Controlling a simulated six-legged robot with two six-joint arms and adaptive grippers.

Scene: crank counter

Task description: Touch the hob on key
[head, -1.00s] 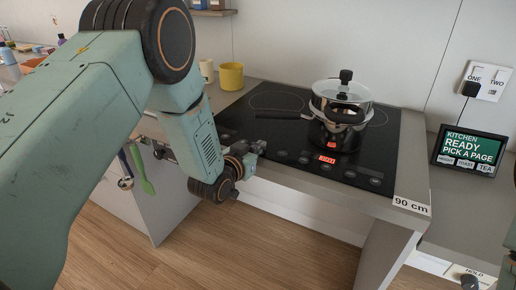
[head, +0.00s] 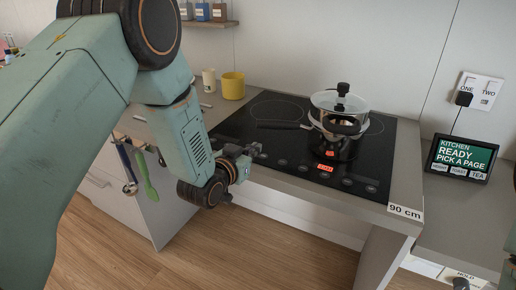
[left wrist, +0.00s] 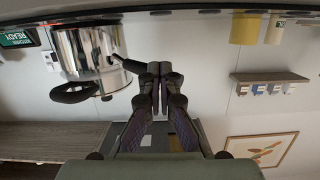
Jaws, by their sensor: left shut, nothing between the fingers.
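The hob (head: 262,137) is a black glass plate in the counter, with round keys (head: 283,162) and a red lit display (head: 325,168) along its front edge. The key labels are too small to read, so I cannot tell which is the on key. My left gripper (head: 243,154) is shut and empty at the hob's front left edge, left of the visible keys. I cannot tell whether it touches the glass. The closed fingertips also show in the left wrist view (left wrist: 160,68). My right gripper is not in view.
A lidded steel pot (head: 338,120) stands on the hob, its handle pointing left. A yellow cup (head: 233,86) and a pale cup (head: 209,80) stand behind left. A kitchen screen (head: 462,158) stands right. Utensils (head: 146,177) hang at the counter's left front.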

